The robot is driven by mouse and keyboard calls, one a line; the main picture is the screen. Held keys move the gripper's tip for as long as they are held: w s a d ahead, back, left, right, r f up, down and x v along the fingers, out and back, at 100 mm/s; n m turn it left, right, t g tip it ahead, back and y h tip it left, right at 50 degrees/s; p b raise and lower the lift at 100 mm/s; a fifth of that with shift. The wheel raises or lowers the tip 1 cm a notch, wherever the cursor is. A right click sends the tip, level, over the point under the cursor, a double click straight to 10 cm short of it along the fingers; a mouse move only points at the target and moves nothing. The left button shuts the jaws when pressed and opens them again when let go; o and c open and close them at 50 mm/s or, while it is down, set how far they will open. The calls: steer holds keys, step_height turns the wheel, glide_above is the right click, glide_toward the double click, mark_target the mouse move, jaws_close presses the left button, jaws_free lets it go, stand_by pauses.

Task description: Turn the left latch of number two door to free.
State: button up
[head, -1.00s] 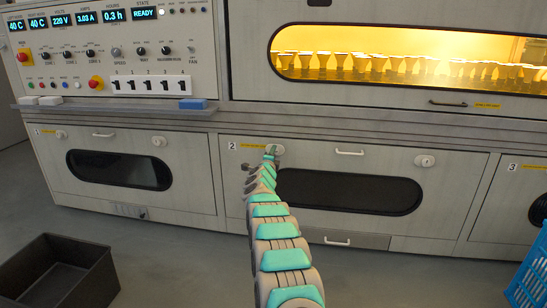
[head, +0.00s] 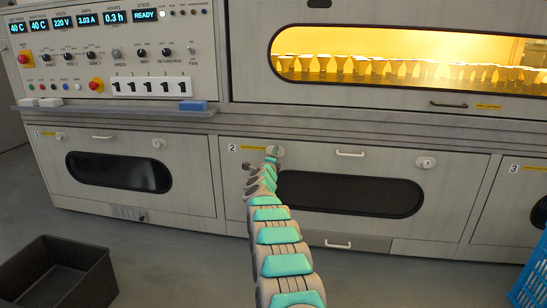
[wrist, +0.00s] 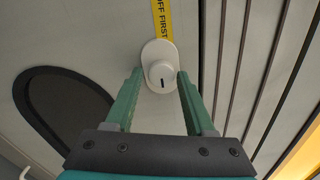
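The number two door (head: 400,222) is shut, with a dark oval window and a latch at each upper corner. Its left latch (wrist: 159,68) shows in the wrist view as a pale round knob with a dark slot mark, on an oval plate. My gripper (wrist: 157,76) is open, with one green finger on each side of the knob. I cannot tell whether the fingers touch it. In the head view my gripper (head: 272,150) is at this latch and partly hides it. The right latch (head: 425,162) is clear of the arm.
A door handle (head: 350,154) sits between the latches. A yellow label (wrist: 162,18) is beside the left latch. A ledge (head: 330,129) runs above the doors. A black bin (head: 75,250) stands at lower left and a blue crate (head: 530,270) at lower right.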

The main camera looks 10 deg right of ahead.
steer(key=shift+o, duration=1)
steer(key=shift+s+a, duration=0.1)
steer(key=shift+s, duration=0.05)
steer(key=b+v, duration=0.3)
steer(key=v, duration=0.4)
steer(key=shift+s, duration=0.2)
steer(key=shift+r, duration=0.1)
steer(key=shift+a, duration=0.1)
